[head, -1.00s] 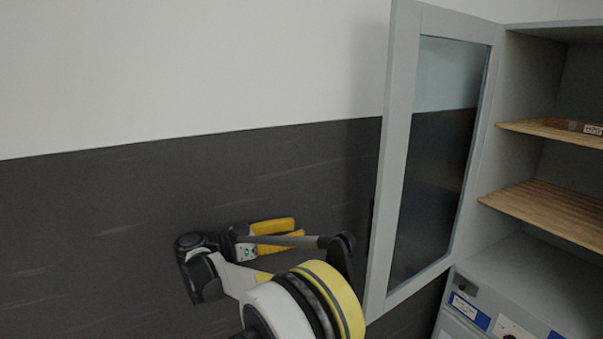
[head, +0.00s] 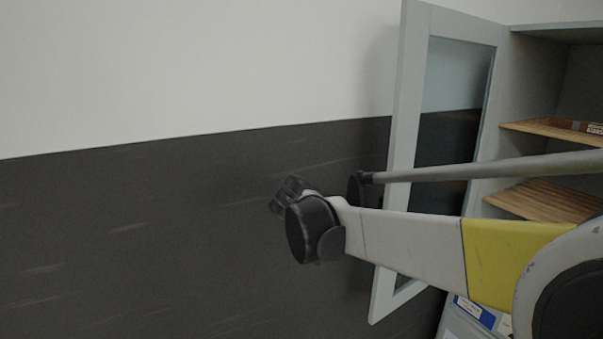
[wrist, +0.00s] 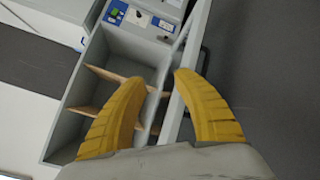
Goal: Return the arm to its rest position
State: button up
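In the wrist view my gripper (wrist: 152,98) shows two yellow ribbed fingers standing well apart, with nothing between them. It is open and empty, with the cabinet in the background beyond the fingers. In the head view my arm (head: 410,240) reaches in from the right, across the front of the open cabinet door. Its far end is a dark wrist joint in front of the dark lower wall. The gripper fingers cannot be made out in the head view.
A grey cabinet (head: 530,85) stands at the right with its glass door (head: 408,110) swung open. The wall left of the door is bare.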

jog(key=s+d+f+n+t+y, duration=0.1)
jog(key=s+f+y, duration=0.3)
jog(key=s, duration=0.9)
jog(key=s+d+f+n+y, duration=0.1)
jog(key=s+f+n+y, duration=0.3)
jog(key=s, duration=0.8)
notch_tip(320, 180, down, 2)
jog(key=shift+s+d+f+n+t+y+b, duration=0.1)
jog(key=shift+s+d+n+t+y+b, duration=0.2)
jog(key=shift+s+t+y+b, duration=0.25)
